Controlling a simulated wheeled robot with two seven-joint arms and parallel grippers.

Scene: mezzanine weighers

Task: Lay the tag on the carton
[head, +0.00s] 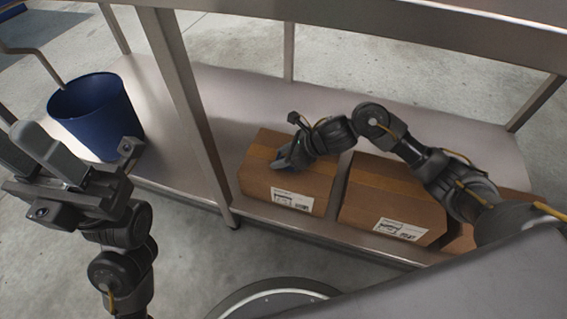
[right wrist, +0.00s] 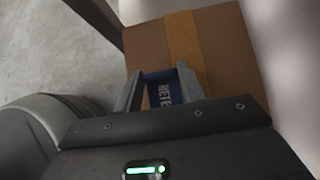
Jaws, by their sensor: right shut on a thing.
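The tag (right wrist: 165,88) is blue with white lettering, partly hidden, and sits between the fingers of my right gripper (right wrist: 162,88). The right gripper (head: 281,163) is shut on it, over the top of the left brown carton (head: 258,188). This carton (right wrist: 215,50) has a tape strip on top and a white label on its front. I cannot tell whether the tag touches the carton top. My left gripper (head: 38,150) is at the left of the head view, empty, its fingers apart.
A second brown carton (head: 365,205) stands just right of the first, and another is partly hidden behind my right arm. They stand on a metal shelf (head: 225,95) under an upper beam (head: 400,35). A post (head: 180,90) separates them from a blue bin (head: 98,115).

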